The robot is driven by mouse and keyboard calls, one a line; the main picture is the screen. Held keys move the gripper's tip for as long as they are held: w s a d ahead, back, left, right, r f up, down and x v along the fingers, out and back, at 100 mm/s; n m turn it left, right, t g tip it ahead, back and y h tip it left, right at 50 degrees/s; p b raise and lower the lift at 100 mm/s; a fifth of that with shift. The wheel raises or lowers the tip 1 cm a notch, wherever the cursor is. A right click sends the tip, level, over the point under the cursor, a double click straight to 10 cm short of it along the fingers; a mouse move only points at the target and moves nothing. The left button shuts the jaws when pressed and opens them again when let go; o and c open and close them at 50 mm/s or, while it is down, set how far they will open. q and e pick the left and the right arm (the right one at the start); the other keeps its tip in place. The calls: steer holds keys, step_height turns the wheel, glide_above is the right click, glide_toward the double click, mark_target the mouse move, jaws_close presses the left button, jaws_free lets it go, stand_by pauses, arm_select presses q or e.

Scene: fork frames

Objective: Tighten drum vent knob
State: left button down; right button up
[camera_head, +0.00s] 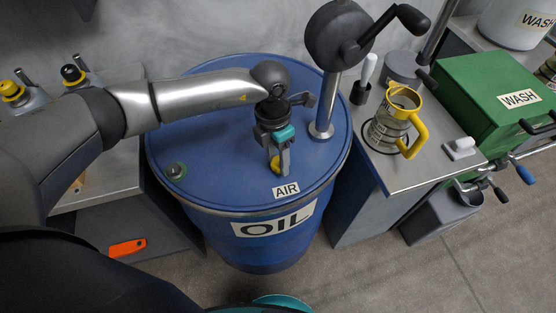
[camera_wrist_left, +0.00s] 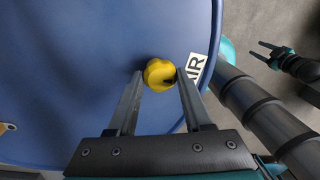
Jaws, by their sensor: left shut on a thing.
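The yellow vent knob (camera_head: 275,164) sits on the lid of the blue oil drum (camera_head: 225,95), near the front rim and the AIR label (camera_head: 286,190). My left gripper (camera_head: 280,170) points down from above and is shut on the knob, hiding much of it in the head view. In the left wrist view the knob (camera_wrist_left: 158,80) is between the two fingertips, with a dark notch on its right side. My right gripper (camera_wrist_left: 262,50) shows at the upper right of the left wrist view, away from the drum, its fingers apart and empty.
A hand-crank pump (camera_head: 338,40) rises from the drum lid behind my left gripper. A yellow-handled jug (camera_head: 392,125) stands on the right bench, beside a green WASH box (camera_head: 495,100). An orange handle (camera_head: 127,248) is at lower left.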

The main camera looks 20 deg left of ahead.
mark_target(278, 160)
arm_select(q)
steer(key=shift+w+r+m, duration=0.2)
steer(key=shift+m, duration=0.3)
steer(key=shift+b, duration=0.3)
steer(key=c, duration=0.7)
jaws_free()
steer(key=shift+c, duration=0.2)
steer(key=o, duration=0.4)
steer(key=shift+s+f, duration=0.1)
steer(key=shift+o, duration=0.2)
step_height(278, 160, up, 20)
steer(key=p, duration=0.1)
